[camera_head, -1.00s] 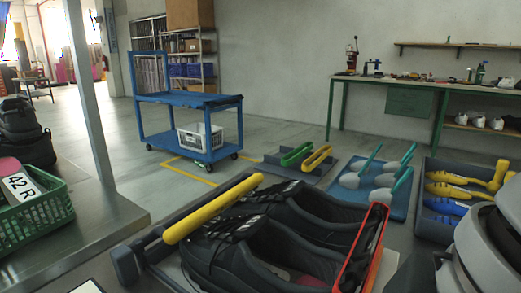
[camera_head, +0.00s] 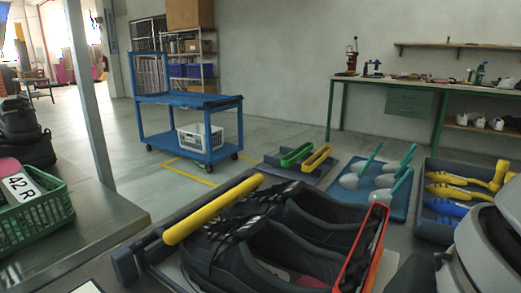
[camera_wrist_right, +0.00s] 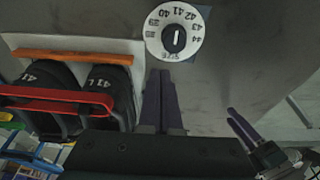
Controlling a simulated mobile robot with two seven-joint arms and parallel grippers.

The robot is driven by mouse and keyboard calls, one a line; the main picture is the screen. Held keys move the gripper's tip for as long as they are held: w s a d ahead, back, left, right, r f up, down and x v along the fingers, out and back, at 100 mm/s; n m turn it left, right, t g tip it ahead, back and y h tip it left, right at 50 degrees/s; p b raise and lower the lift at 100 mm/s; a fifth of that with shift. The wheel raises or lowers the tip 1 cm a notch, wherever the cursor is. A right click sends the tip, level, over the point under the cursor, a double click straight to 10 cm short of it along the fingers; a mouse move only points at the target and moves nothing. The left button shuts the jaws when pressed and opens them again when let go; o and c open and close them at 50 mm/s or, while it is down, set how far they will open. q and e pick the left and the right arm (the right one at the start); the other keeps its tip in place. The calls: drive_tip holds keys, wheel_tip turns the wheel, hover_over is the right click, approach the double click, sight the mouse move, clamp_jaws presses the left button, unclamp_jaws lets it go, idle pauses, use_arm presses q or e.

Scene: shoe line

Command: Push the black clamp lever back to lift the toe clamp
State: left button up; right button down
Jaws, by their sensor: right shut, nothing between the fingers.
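A pair of black shoes (camera_head: 245,245) sits in a low fixture in the head view, under a yellow bar (camera_head: 212,210) on the left and a red clamp frame (camera_head: 362,250) on the right. The shoes (camera_wrist_right: 104,80) also show in the right wrist view, with the red bar (camera_wrist_right: 50,97) across them. My right gripper (camera_wrist_right: 161,75) is shut and empty beside the fixture. My left gripper (camera_wrist_right: 231,113) appears at the right of that view, its fingers close together, apart from the fixture. I cannot clearly make out the black clamp lever.
A white size dial (camera_wrist_right: 174,32) lies near my right gripper. An orange bar (camera_wrist_right: 70,57) edges the fixture. Trays with green-handled tools (camera_head: 385,183) and yellow and blue pieces (camera_head: 455,195) stand behind right. A green crate (camera_head: 35,210) is at left. A blue cart (camera_head: 190,100) stands on the floor.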

idle(0.4)
use_arm(q)
drive_tip(key=shift+r, duration=0.2)
drive_tip(key=shift+d+r+p, duration=0.2)
drive_tip(key=shift+p, duration=0.25)
use_arm(e)
drive_tip(key=shift+w+a, duration=0.6)
drive_tip(key=shift+a, duration=0.25)
drive_tip(key=shift+w+a, duration=0.6)
drive_tip(key=shift+a, duration=0.25)
use_arm(q)
drive_tip(key=shift+a+r, duration=0.1)
drive_tip(key=shift+a, duration=0.15)
use_arm(e)
drive_tip(key=shift+w+a, duration=0.45)
drive_tip(key=shift+a, duration=0.2)
drive_tip(key=shift+w+a, duration=0.4)
drive_tip(key=shift+a, duration=0.25)
use_arm(q)
drive_tip(key=shift+d, duration=0.1)
use_arm(e)
drive_tip(key=shift+w+a, duration=0.6)
drive_tip(key=shift+a, duration=0.3)
drive_tip(key=shift+w+a, duration=0.6)
drive_tip(key=shift+a, duration=0.3)
drive_tip(key=shift+d, duration=0.1)
